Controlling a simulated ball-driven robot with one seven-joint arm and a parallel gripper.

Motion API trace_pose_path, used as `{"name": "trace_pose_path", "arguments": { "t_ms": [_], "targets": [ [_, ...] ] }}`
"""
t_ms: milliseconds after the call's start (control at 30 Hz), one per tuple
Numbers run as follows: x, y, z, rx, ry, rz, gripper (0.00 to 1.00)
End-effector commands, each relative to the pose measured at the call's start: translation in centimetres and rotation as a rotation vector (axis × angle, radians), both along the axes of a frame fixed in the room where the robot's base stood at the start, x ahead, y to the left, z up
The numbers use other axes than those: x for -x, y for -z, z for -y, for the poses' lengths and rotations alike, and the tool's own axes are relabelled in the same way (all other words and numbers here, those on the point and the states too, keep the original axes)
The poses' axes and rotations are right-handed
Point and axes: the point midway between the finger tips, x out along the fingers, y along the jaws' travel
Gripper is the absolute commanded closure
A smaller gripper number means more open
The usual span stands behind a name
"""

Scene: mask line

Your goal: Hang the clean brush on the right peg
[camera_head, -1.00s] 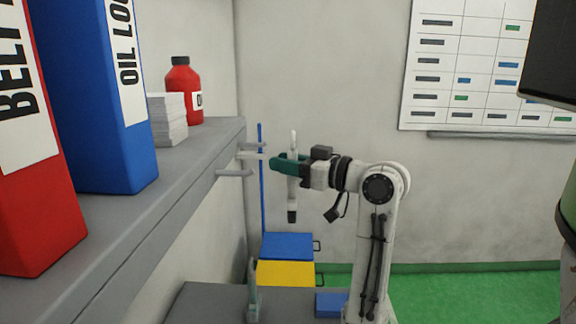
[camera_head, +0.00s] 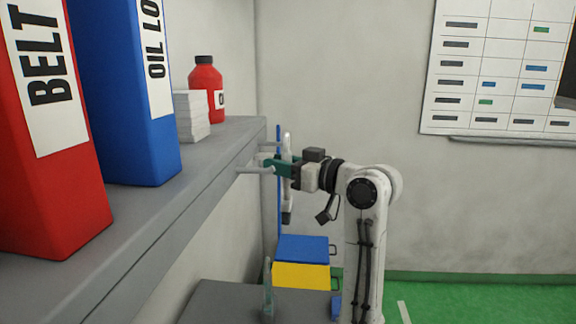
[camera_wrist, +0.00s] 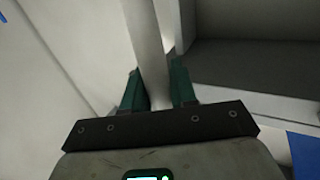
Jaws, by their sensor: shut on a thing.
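The brush (camera_head: 287,147) has a pale, long handle and a dark lower end, and it hangs roughly upright. My gripper (camera_head: 273,164) has teal fingers shut on its handle. In the wrist view the pale handle (camera_wrist: 146,40) runs up between the two fingers. My fingertips overlap the peg area in the head view; I cannot tell whether the brush touches a peg. The brush's cleanness is not clear.
The grey shelf (camera_head: 215,160) carries a red binder, a blue binder, a white stack and a red bottle (camera_head: 206,88). Below are blue and yellow boxes (camera_head: 302,275) and a grey surface with an upright grey-green object (camera_head: 268,288).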

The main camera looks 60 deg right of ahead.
Motion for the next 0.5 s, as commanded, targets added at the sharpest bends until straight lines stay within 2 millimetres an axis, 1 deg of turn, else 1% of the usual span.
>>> {"name": "trace_pose_path", "arguments": {
  "t_ms": [300, 500],
  "targets": [
    [-1.7, 0.2, -0.6, -0.002, -0.001, 0.0, 1.0],
    [-2.5, 0.6, -0.9, -0.001, -0.001, 0.0, 1.0]
  ]
}}
